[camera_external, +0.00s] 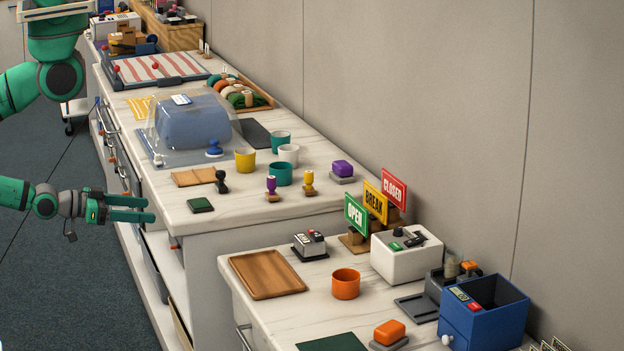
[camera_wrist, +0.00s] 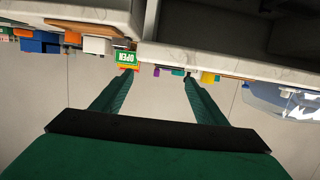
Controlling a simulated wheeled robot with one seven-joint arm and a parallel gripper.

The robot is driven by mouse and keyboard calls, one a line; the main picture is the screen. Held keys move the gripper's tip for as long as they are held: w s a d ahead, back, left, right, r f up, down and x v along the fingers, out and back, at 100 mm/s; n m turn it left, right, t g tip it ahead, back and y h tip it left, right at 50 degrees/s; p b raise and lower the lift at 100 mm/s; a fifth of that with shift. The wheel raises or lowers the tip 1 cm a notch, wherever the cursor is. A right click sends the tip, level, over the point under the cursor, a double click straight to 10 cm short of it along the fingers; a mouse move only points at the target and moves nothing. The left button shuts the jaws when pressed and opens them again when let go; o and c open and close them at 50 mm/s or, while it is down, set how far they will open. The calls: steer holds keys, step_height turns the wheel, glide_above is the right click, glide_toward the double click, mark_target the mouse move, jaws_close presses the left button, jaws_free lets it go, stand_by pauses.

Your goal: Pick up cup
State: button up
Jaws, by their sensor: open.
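Several cups stand on the counters in the external view. On the longer counter (camera_external: 330,207) are a yellow cup (camera_external: 245,161), a white cup (camera_external: 289,154), a teal cup (camera_external: 280,139) and another teal cup (camera_external: 280,175). An orange cup (camera_external: 346,284) stands on the nearer, lower counter. My gripper (camera_external: 152,209) is open and empty, in the air beside the longer counter's left edge, apart from every cup. In the wrist view, its two green fingers (camera_wrist: 158,76) are spread, and a yellow object (camera_wrist: 208,77), probably the yellow cup, shows small beyond them.
A wooden tray (camera_external: 267,274) lies left of the orange cup. Stamps (camera_external: 272,188) and a dark stamp (camera_external: 221,181) stand near the front teal cup. A clear cover (camera_external: 192,125) sits behind the yellow cup. OPEN, BREAK and CLOSED signs (camera_external: 375,203) stand by the wall.

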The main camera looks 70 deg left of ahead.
steer(key=w+d+r+m+t+h, duration=0.1)
steer(key=w+r+m+h, duration=0.15)
steer(key=w+r, duration=1.15)
steer(key=w+r+m+t+h, duration=0.25)
steer(key=w+r, duration=0.75)
steer(key=w, duration=0.7)
steer(key=w+d+r+m+t+h, duration=0.1)
steer(key=w+r+h, duration=0.2)
steer(key=w+r, duration=1.05)
steer(key=m+g+y, duration=0.8)
steer(key=m+g, duration=0.4)
steer(key=g, duration=0.8)
glide_toward(245, 161)
steer(key=w+a+r, duration=0.1)
steer(key=a, duration=0.2)
step_height(245, 161, down, 5)
steer(key=shift+w+d+r, duration=0.1)
steer(key=shift+r, duration=0.1)
steer(key=shift+d+f, duration=0.1)
steer(key=shift+f, duration=2.55)
